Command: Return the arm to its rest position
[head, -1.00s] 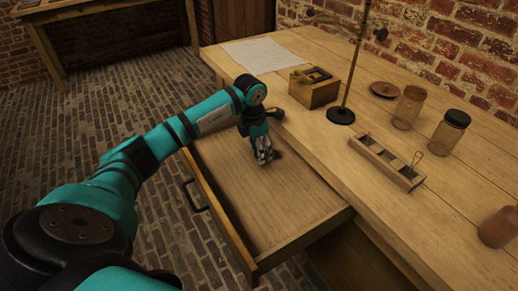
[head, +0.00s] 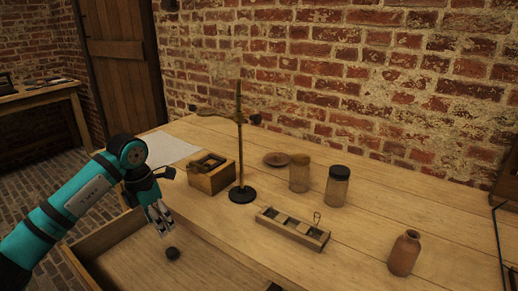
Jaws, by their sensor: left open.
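My left arm comes in from the left, and its gripper (head: 161,222) points down over the open drawer (head: 112,234). The gripper is open, with nothing seen between its fingers. A small dark round object (head: 173,253) lies in the drawer just below the fingertips, apart from them in the picture. My right gripper is out of view.
On the workbench (head: 350,262) stand a wooden box (head: 212,178), a stand with a dark base (head: 242,194), a sectioned wooden tray (head: 292,229), a glass jar (head: 299,174), a black-lidded jar (head: 337,188), a brown bottle (head: 404,254) and a round disc (head: 276,159). Paper (head: 165,149) lies behind.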

